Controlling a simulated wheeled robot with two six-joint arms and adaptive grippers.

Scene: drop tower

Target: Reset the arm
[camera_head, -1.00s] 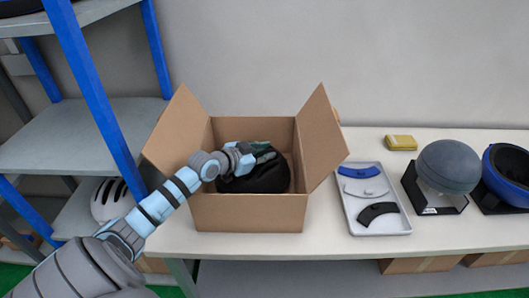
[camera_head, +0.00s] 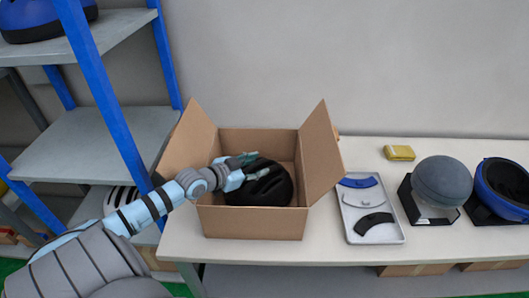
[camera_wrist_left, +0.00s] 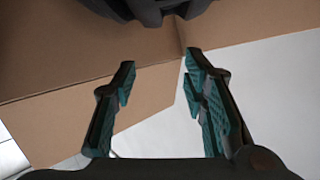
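My left gripper (camera_head: 253,166) is over the open cardboard box (camera_head: 253,224), just above a black helmet (camera_head: 264,188) that lies inside it. In the left wrist view, my left gripper (camera_wrist_left: 159,77) has its two teal-padded fingers spread apart with nothing between them. Part of the black helmet (camera_wrist_left: 150,8) shows at the top edge of that view, beyond the fingertips. The left arm crosses in from the lower left and hides part of the box's left side. My right gripper is not in view.
The box flaps (camera_head: 322,155) stand up at the sides. A blue-post shelf (camera_head: 95,140) stands left. Right of the box on the table (camera_head: 300,250) are a tray (camera_head: 398,234) with curved parts, a yellow item (camera_head: 399,153), a grey dome (camera_head: 440,180) and a blue helmet (camera_head: 503,188).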

